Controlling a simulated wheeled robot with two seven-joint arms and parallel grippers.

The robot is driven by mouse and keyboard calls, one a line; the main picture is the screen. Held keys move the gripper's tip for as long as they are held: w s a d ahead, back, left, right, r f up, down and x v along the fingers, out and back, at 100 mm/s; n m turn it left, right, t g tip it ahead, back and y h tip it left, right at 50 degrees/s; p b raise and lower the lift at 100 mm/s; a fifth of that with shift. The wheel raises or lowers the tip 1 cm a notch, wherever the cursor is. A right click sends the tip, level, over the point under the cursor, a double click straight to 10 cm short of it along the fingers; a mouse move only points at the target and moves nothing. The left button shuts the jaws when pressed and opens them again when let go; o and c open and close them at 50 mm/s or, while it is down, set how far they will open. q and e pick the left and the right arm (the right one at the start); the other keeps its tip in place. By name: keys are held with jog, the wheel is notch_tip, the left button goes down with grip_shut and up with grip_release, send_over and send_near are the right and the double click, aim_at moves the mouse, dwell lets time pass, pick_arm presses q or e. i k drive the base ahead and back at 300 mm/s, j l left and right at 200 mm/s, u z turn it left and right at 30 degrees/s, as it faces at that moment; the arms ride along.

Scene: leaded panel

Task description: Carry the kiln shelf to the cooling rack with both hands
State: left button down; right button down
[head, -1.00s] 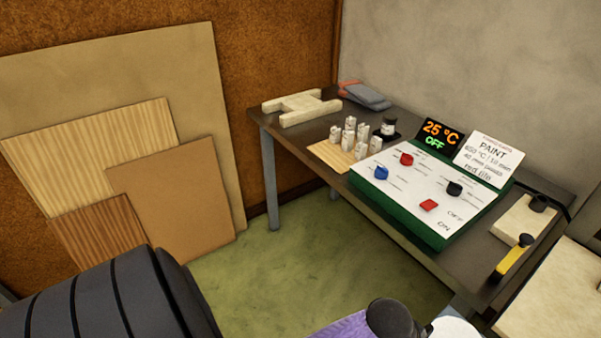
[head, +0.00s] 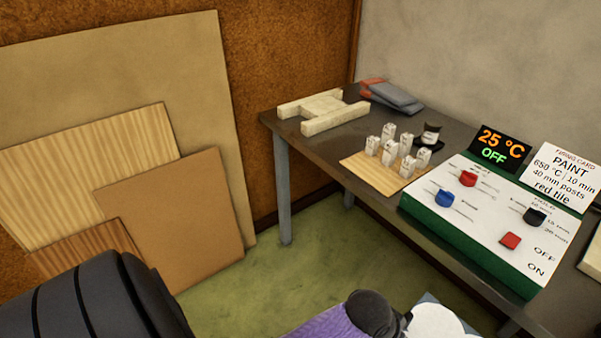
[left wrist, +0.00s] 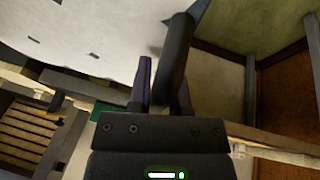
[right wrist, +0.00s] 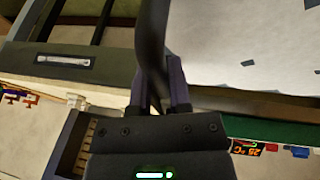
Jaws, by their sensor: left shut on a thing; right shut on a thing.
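The kiln shelf shows as a white, dark-flecked slab at upper left in the left wrist view (left wrist: 85,40) and at upper right in the right wrist view (right wrist: 250,45). My left gripper (left wrist: 163,98) is shut on a dark bar beside the shelf. My right gripper (right wrist: 160,98) is shut on a similar dark bar at the shelf's other side. How the bars join the shelf is unclear. A cream stand with two raised rails, seemingly the cooling rack (head: 323,108), sits empty on the table's far left end. The head view does not clearly show the shelf or fingertips.
Boards (head: 180,215) lean on the left wall. Green floor lies open between.

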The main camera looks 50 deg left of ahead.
aim_at(324, 105)
jog(key=j, duration=0.7)
jog(key=i+j+u, duration=0.1)
jog(key=j, duration=0.65)
jog(key=i+j+u, duration=0.1)
jog(key=j, duration=0.6)
